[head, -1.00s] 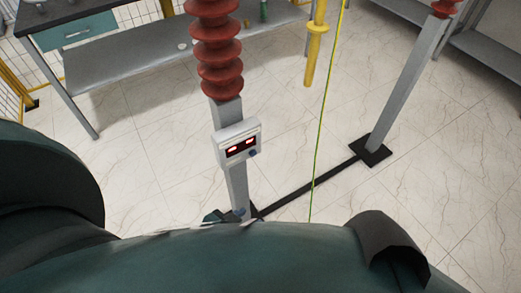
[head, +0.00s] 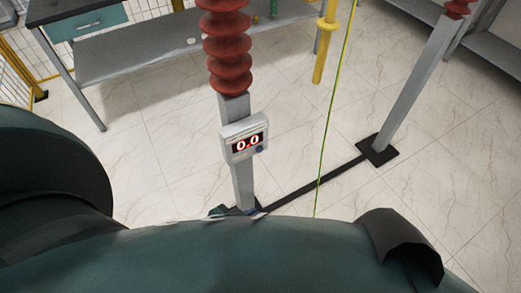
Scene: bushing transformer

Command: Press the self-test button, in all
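A white meter box (head: 231,131) is fixed to the grey post under a red ribbed insulator (head: 227,45). Its red display (head: 247,142) reads 0.0. A small dark blue round button (head: 260,149) sits at the lower right of its face. My large teal arm fills the bottom of the head view. A small part of what seems to be my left gripper (head: 228,211) shows over the arm's edge, below the box near the post's foot and apart from the button. Its fingers are mostly hidden, so its opening cannot be told. My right gripper is not visible.
A second grey post (head: 412,88) stands at right on a black base plate (head: 378,150), joined by a black floor strip (head: 315,184). A yellow pole (head: 323,45) and a green-yellow cable (head: 335,85) hang between. A workbench (head: 150,52) stands behind. Tiled floor between is clear.

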